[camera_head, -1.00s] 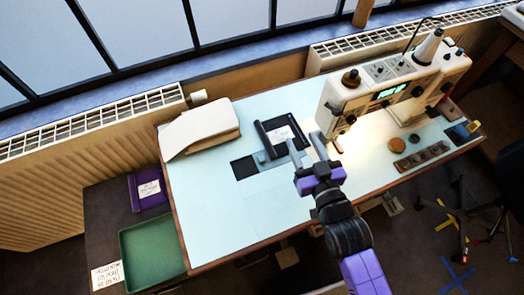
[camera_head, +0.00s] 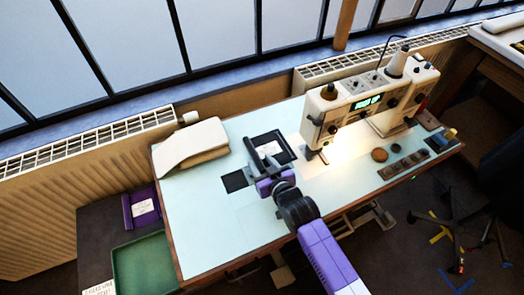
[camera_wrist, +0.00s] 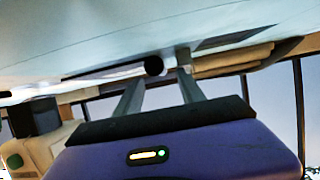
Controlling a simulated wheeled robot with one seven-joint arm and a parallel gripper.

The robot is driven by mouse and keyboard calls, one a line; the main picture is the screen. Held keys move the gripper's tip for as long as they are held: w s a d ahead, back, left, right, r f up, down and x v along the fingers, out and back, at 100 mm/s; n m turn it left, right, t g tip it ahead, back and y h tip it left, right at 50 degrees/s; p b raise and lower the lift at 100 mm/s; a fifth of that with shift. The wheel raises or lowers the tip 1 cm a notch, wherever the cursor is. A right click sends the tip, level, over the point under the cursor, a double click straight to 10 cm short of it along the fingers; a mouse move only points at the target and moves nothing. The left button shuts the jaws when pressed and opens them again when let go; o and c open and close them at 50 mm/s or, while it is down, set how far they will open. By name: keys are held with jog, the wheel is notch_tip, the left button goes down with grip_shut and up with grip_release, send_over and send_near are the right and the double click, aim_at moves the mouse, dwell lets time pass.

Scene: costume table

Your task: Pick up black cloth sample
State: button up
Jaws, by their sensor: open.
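A black square piece (camera_head: 286,143) with a white label on it lies on the pale table, and its left edge looked thick and rolled earlier. A smaller flat dark square (camera_head: 235,181) lies to its left and nearer. I cannot tell for certain which is the black cloth sample. My gripper (camera_head: 261,160) is open at the near left edge of the labelled piece and covers part of it. In the wrist view my two fingers stand apart, and a round black end (camera_wrist: 153,66) shows between the fingertips. I cannot tell whether they touch it.
A sewing machine (camera_head: 345,112) stands to the right under its lamp. Folded cream cloth (camera_head: 190,145) lies at the back left. A green tray (camera_head: 145,265) and a purple folder (camera_head: 141,207) are on a lower surface at left. The table's front left is clear.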

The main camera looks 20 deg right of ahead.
jog(key=shift+x, duration=1.2)
jog(key=shift+c, duration=0.5)
grip_shut()
